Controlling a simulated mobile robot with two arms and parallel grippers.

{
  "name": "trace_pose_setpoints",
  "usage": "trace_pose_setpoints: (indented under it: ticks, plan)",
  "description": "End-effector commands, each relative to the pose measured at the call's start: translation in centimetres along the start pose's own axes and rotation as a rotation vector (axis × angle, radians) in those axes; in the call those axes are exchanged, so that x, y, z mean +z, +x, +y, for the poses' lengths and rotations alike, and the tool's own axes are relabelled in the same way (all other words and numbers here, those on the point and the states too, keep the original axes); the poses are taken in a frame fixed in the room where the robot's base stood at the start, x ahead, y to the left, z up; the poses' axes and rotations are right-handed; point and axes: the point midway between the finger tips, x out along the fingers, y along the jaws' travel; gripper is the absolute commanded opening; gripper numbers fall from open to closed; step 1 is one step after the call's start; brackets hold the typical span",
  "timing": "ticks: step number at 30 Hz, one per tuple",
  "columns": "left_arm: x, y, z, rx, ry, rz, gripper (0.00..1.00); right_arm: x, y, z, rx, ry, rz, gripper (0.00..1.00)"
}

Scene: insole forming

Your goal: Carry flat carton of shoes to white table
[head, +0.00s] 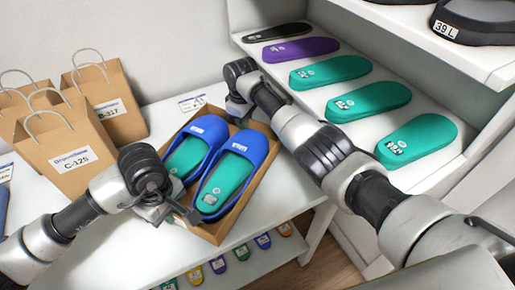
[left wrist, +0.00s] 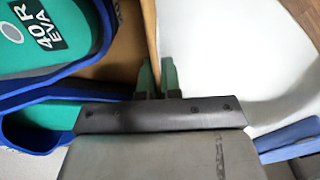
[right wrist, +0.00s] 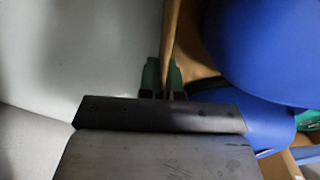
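The flat open carton (head: 216,233) is brown and low-walled. It holds two blue shoes (head: 240,148) with green insoles, lying side by side. My left gripper (head: 184,214) is at the carton's near left wall; in the left wrist view, its green fingertips (left wrist: 157,78) are closed on either side of the thin wall. My right gripper (head: 236,108) is at the far end; in the right wrist view, its fingertips (right wrist: 164,78) also pinch a wall. The carton is over a white table surface (head: 150,245); I cannot tell whether it touches it.
Brown paper bags (head: 70,145) stand at the left. A rack at the right holds green, purple and black insoles (head: 335,70), with black pieces on a higher shelf (head: 470,22). A small label card (head: 193,102) lies behind the carton. Small coloured items sit on a lower shelf (head: 270,255).

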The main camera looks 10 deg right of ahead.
Motion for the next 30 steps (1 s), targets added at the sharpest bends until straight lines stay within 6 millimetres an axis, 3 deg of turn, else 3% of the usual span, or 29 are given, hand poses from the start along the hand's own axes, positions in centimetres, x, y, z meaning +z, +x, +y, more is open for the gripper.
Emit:
trace_pose_setpoints:
  ticks: [7,12,21,26,30]
  plan:
    - [0.0,1.8,0.0,0.000,0.000,0.000,0.00,0.0,1.8,0.1,0.002,0.000,0.002,0.00]
    - [0.0,1.5,0.0,-0.001,0.000,0.000,0.29,0.0,1.4,0.0,0.001,0.000,0.000,0.29]
    - [0.0,1.3,0.0,0.000,0.000,0.000,0.30,0.0,1.5,0.0,0.000,0.000,0.000,0.30]
    - [-0.1,-0.4,0.1,0.004,0.001,0.002,0.30,0.0,1.5,0.0,0.000,0.000,0.000,0.30]
    - [-0.1,-3.3,0.1,0.006,0.001,0.003,0.30,0.0,1.5,0.0,0.000,0.000,0.000,0.30]
